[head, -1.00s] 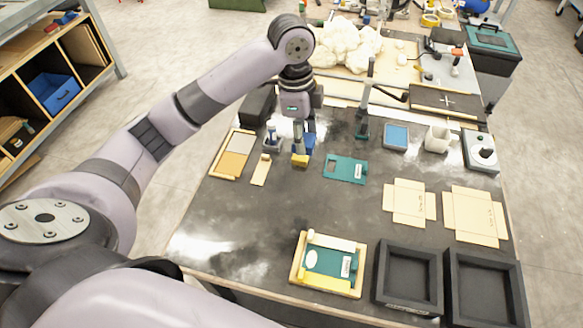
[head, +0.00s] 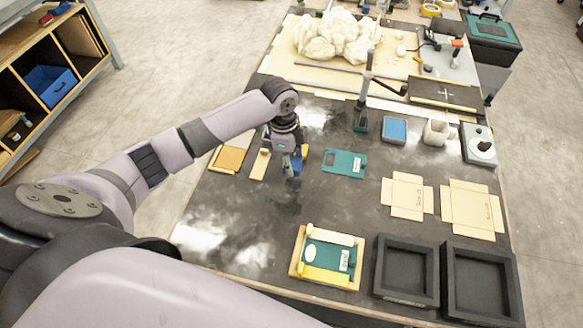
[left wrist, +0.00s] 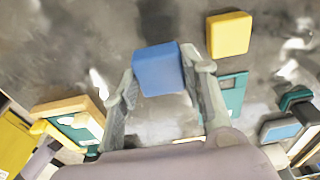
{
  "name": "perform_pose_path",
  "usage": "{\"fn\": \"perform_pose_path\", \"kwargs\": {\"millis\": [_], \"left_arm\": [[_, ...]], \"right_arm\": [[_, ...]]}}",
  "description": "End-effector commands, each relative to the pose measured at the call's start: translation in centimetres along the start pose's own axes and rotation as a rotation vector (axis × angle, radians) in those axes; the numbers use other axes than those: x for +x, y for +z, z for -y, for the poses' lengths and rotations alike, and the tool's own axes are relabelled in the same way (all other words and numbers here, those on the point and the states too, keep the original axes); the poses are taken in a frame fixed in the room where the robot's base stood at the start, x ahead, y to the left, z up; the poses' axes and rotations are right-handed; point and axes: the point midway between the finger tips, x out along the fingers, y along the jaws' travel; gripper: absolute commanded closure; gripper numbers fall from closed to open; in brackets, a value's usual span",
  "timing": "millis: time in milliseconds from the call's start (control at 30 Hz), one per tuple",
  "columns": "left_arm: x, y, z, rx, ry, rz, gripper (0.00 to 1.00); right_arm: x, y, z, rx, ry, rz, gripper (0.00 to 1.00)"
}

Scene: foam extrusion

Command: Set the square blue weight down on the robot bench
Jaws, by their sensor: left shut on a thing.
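My left gripper (head: 293,170) is shut on the square blue weight (head: 298,163). In the left wrist view the blue weight (left wrist: 158,68) sits between the two fingertips, held over the dark bench surface. The robot bench (head: 240,215) is a dark tabletop with bare room below and to the left of the gripper. I cannot tell whether the weight touches the bench. A yellow block (left wrist: 229,34) lies on the bench beside the held weight; in the head view it shows partly just behind the gripper (head: 304,150). My right gripper is not in view.
A teal plate (head: 345,163) lies right of the gripper, and a wooden strip (head: 260,165) lies left. A wooden frame with a teal piece (head: 328,258) and black trays (head: 407,297) stand at the front. Flat card blanks (head: 408,199) lie to the right.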

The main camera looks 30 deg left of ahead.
Motion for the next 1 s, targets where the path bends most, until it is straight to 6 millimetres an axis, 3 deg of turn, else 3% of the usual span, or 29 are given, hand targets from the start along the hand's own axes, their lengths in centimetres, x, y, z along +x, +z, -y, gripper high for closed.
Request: {"fn": "perform_pose_path", "kwargs": {"millis": [367, 767, 800, 1000], "left_arm": [[4.2, 0.5, 0.0, -0.001, 0.000, -0.001, 1.00], [4.8, 0.5, 0.0, 0.000, -0.002, -0.001, 1.00], [4.9, 0.6, 0.0, 0.000, 0.000, 0.000, 0.60], [4.8, 0.6, 0.0, 0.000, 0.000, 0.000, 0.46]], "right_arm": [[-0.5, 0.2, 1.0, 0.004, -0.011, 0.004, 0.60], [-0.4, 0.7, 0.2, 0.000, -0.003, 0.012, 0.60], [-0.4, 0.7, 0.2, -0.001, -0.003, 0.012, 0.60], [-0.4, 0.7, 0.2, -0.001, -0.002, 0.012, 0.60]]}}
